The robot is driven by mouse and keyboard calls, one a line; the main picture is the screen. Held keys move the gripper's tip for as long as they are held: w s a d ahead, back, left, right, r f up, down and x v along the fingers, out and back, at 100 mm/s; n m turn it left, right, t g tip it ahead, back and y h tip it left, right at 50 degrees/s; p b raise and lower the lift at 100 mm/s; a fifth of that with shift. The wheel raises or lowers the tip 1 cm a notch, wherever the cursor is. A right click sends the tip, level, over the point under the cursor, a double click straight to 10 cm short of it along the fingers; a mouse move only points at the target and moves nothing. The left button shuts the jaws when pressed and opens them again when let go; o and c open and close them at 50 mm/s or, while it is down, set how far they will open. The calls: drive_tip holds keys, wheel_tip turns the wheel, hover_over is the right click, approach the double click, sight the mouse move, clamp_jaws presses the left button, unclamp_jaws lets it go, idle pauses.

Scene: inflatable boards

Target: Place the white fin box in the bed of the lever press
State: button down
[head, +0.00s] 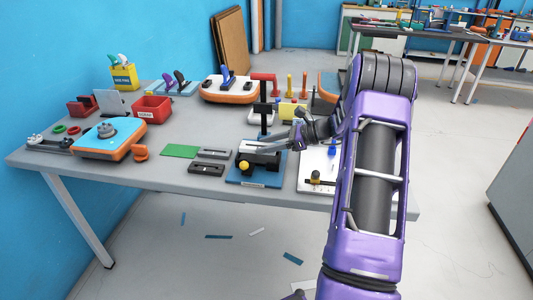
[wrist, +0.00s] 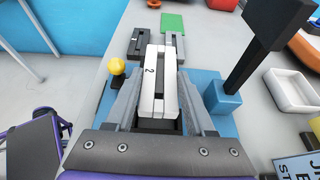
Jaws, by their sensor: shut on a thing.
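The white fin box (wrist: 155,72), marked with a 2 and slotted along its middle, is between the two grey fingers of my gripper (wrist: 160,82). My gripper is shut on it. The lever press has a blue base (wrist: 205,84), a yellow knob (wrist: 117,66) and a dark upright (wrist: 262,40). In the head view my gripper (head: 272,149) is over the press base (head: 240,178). The fin box is over the press in the wrist view. The bed is mostly hidden beneath box and fingers, so I cannot tell whether the box touches it.
A black slotted box (head: 206,169) and a grey one (head: 214,154) lie left of the press, near a green sheet (head: 180,151). An orange and blue board (head: 108,138) lies farther left. A white sheet (head: 312,180) with small parts lies to the right.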

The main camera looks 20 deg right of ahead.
drive_tip(key=shift+f, duration=1.25)
drive_tip(key=shift+f, duration=0.2)
drive_tip(key=shift+c, duration=1.3)
unclamp_jaws()
drive_tip(key=shift+d+r, duration=0.1)
drive_tip(key=shift+r, duration=0.15)
drive_tip(key=v, duration=1.2)
drive_tip(key=shift+p, duration=0.35)
